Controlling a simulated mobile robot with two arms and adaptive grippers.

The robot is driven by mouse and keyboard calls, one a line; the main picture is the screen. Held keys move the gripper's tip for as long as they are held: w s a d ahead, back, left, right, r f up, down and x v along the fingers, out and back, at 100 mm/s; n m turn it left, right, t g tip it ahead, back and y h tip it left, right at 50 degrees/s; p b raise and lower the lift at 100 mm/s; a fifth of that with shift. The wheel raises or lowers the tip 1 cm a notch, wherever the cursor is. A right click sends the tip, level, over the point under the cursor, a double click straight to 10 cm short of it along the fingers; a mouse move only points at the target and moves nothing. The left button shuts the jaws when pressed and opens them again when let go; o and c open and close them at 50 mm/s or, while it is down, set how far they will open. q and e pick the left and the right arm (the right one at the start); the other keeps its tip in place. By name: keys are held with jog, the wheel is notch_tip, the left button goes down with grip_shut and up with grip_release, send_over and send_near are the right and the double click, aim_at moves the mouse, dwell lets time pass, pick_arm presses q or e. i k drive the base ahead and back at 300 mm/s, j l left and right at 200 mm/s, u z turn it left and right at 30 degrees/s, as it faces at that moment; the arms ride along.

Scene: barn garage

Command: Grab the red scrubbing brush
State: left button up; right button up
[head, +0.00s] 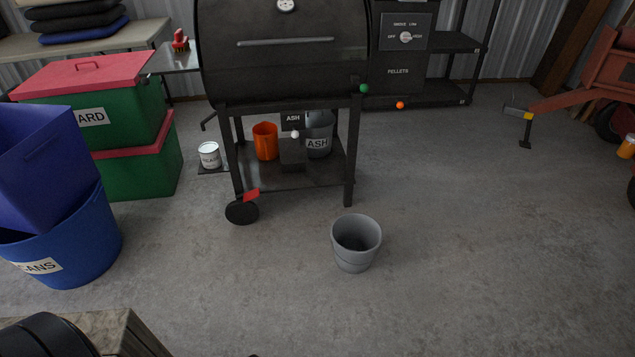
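A small red object that looks like the red scrubbing brush (180,40) sits on the metal side shelf (172,62) at the left of the black smoker grill, in the head view. It is far off and small, so its bristles and handle are hard to make out. Neither of my grippers shows in the head view.
The black grill (285,65) stands at the back. Red-and-green bins (85,95) and blue bins (70,245) stand at the left, close to the shelf. A grey bucket (356,242) stands on the open floor. A wooden-looking surface (118,335) is at lower left. The right floor is mostly clear.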

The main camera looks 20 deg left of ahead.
aim_at(181, 42)
jog(key=u, duration=1.55)
